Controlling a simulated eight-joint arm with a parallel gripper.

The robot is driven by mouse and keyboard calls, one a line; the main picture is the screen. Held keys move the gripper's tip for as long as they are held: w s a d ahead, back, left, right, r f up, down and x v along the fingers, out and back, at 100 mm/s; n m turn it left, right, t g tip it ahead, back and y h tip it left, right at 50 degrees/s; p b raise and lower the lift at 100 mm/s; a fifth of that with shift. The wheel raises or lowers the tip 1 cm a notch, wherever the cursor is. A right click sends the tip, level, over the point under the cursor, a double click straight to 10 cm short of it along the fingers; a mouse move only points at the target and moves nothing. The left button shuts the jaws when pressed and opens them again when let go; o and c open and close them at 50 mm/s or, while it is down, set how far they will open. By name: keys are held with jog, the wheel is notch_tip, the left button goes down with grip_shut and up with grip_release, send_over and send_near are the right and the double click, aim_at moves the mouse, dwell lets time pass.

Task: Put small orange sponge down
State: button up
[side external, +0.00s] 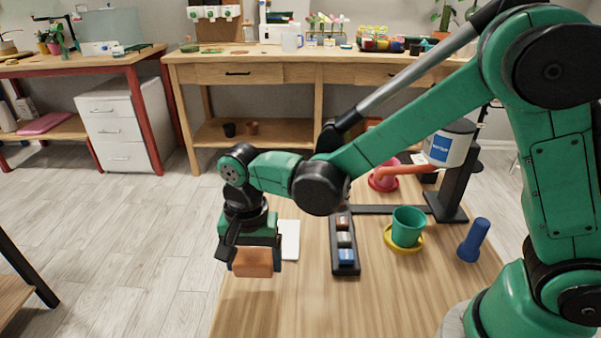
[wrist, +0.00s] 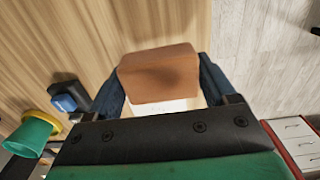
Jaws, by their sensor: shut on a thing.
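The small orange sponge (side external: 254,262) is a brownish-orange block held in my gripper (side external: 252,262) above the left part of the wooden table (side external: 290,310). In the wrist view the sponge (wrist: 158,75) sits between the two dark fingers of my gripper (wrist: 163,88), which are shut on it from both sides. The table surface shows beyond it. I cannot tell exactly how high the sponge is above the table. A white flat sheet or pad (side external: 289,240) lies just behind and right of the gripper; a white patch also shows below the sponge in the wrist view.
A narrow dark tray (side external: 345,272) with small blocks stands right of the gripper. Further right are a green pot on a yellow saucer (side external: 405,228), a blue object (side external: 473,241) and a dark stand (side external: 452,200). The table's front left is bare, near its left edge.

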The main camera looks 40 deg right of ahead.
aim_at(258, 285)
jog(key=shift+f, duration=1.9)
jog(key=o, duration=1.1)
jog(key=shift+f, duration=0.15)
notch_tip(258, 285, up, 12)
jog(key=shift+f, duration=0.1)
jog(key=shift+d+r, duration=0.15)
jog(key=shift+r, duration=0.1)
jog(key=s+d+n+t, duration=0.2)
jog(key=d+n, duration=0.1)
jog(key=d, duration=0.1)
jog(key=s+d+r+n+t, duration=0.1)
jog(key=d+n+t, duration=0.1)
jog(key=d, duration=0.3)
jog(key=s+d+n+t, duration=0.2)
jog(key=d+n+t, duration=0.1)
jog(key=d+n, duration=0.1)
jog(key=shift+s+d+r, duration=0.3)
jog(key=shift+s+d, duration=0.05)
